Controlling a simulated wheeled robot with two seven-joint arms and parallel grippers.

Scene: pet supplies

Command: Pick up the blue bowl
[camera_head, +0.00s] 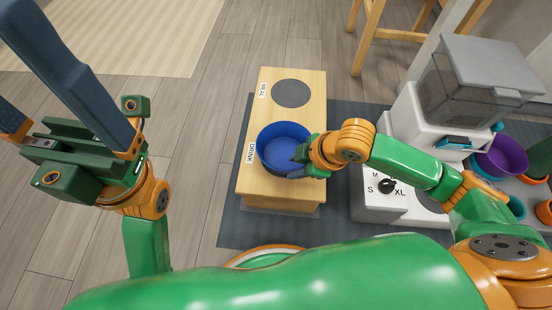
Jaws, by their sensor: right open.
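The blue bowl (278,136) sits in the near recess of the wooden feeding stand (250,186), beside the label DRINK. My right gripper (299,164) is at the bowl's right rim, with its fingers close to or over the rim. It is open; whether it touches the bowl I cannot tell, as the wrist hides part of it. My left gripper (65,95) is raised at the far left, away from the stand, with its two long fingers spread wide and nothing between them.
The stand's other recess, by the label MEAL (291,93), is empty. A white feeder (410,115) with a grey hopper stands at the right. A wooden stool (372,30) is behind. The floor left of the stand is clear.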

